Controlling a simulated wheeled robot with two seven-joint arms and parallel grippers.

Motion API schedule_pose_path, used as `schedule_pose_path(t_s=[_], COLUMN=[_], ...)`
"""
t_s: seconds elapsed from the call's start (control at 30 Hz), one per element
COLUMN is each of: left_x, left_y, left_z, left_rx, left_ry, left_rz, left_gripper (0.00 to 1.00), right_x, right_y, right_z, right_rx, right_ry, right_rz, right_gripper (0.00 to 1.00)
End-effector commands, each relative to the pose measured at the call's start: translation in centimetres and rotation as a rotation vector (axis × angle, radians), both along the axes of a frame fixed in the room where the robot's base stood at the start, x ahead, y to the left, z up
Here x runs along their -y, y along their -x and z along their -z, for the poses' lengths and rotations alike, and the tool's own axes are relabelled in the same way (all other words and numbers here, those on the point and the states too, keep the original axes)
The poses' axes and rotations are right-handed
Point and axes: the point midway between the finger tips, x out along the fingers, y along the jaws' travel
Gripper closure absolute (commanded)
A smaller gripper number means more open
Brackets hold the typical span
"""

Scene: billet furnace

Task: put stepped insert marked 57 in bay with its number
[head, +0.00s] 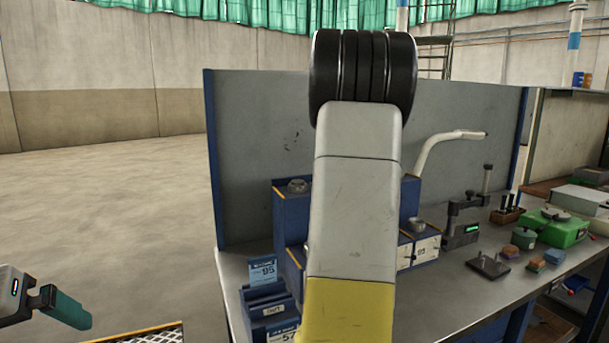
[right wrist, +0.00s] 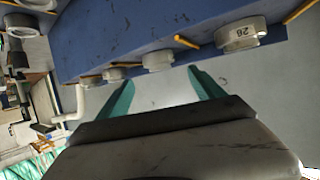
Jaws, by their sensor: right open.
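Several pale round stepped inserts sit along a blue stepped rack; one (head: 298,186) is on its upper left step and another (head: 417,224) on its right side. In the right wrist view one insert (right wrist: 240,34) has a mark like 26 or 92; I cannot read 57 on any. A blue bay holder (head: 270,300) at the bench's front left has a card reading 95 and, lower, a cut-off card starting with 5. My right gripper (right wrist: 165,88) is open and empty beside the rack. My left gripper (head: 70,310) is away from the bench; its jaw state is unclear.
My right arm hides the rack's middle. A grey panel (head: 260,150) stands behind the rack. On the bench (head: 450,305) are a gauge stand (head: 462,230), a dark spiked plate (head: 489,265), small coloured blocks and a green case (head: 550,228). The bench's front strip is clear.

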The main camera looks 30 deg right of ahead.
Motion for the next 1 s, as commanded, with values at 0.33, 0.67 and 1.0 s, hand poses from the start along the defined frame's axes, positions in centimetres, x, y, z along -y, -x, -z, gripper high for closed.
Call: schedule_pose_path(t_s=[0.33, 0.67, 1.0], left_x=[0.0, 0.0, 0.0], left_y=[0.0, 0.0, 0.0], left_z=[0.0, 0.0, 0.0], left_rx=[0.0, 0.0, 0.0], left_ry=[0.0, 0.0, 0.0], left_rz=[0.0, 0.0, 0.0], left_gripper=[0.0, 0.0, 0.0], right_x=[-1.8, -10.4, -35.5], right_y=[2.6, 4.6, 21.3], right_z=[-1.3, -0.5, 1.7], right_rx=[0.001, -0.043, -0.391], right_ry=[0.0, -0.175, -0.369], right_rz=[-0.002, -0.156, -0.638], right_gripper=[0.23, 0.23, 0.23])
